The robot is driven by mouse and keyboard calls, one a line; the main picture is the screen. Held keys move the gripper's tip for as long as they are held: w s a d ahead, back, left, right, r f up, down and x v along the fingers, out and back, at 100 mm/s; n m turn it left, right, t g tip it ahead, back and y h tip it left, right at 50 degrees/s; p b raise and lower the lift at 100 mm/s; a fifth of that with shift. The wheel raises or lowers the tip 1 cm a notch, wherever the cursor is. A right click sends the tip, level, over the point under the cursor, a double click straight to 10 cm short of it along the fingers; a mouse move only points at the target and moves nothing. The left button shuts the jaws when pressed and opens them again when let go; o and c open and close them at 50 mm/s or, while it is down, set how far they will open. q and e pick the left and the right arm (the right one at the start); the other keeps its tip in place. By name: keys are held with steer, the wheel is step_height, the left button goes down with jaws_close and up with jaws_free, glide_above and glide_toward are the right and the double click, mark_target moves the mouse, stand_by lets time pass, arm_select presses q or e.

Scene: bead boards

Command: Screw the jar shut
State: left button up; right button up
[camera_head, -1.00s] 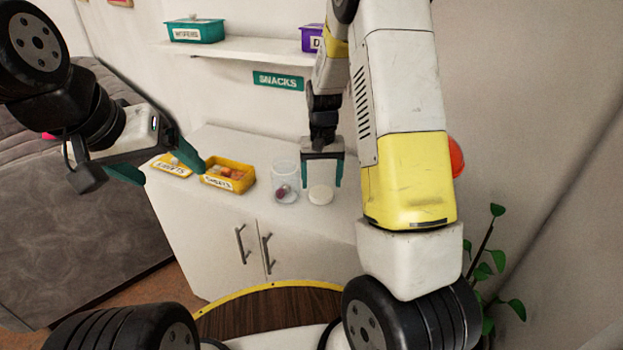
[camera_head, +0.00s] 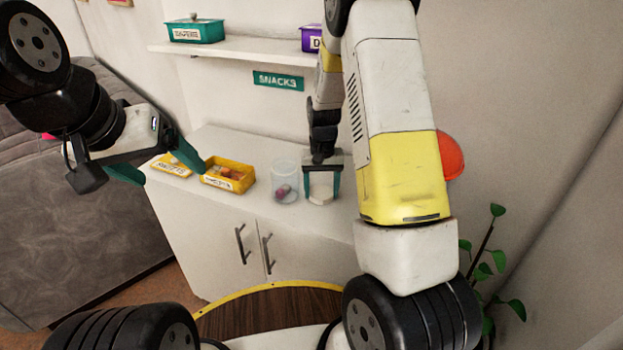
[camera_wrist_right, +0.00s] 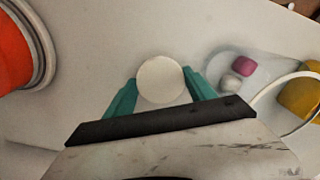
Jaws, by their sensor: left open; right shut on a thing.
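The glass jar (camera_head: 285,180) stands upright on the white cabinet top with no lid on it. A pink and a pale piece lie inside; the jar (camera_wrist_right: 232,72) also shows in the right wrist view. The round white lid (camera_wrist_right: 161,80) is at the cabinet top just right of the jar. My right gripper (camera_wrist_right: 161,90) is shut on the lid, one teal finger on each side; in the head view the right gripper (camera_head: 321,190) hides part of the lid. My left gripper (camera_head: 165,172) is open and empty, left of the jar near the yellow trays.
Two yellow trays (camera_head: 250,184) with labels stand left of the jar. A red rounded object (camera_head: 452,156) is at the right behind my arm. A shelf (camera_head: 240,50) above holds a teal box (camera_head: 195,31) and a purple box (camera_head: 309,40).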

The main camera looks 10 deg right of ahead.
mark_target(321, 195)
steer(key=shift+r, duration=0.45)
steer(key=r, duration=0.3)
steer(key=shift+s, duration=0.35)
steer(key=s+a+r, duration=0.1)
steer(key=s+a, duration=0.1)
steer(key=s, duration=1.3)
steer(key=shift+s, duration=0.15)
arm_select(q)
steer(key=shift+o, duration=0.2)
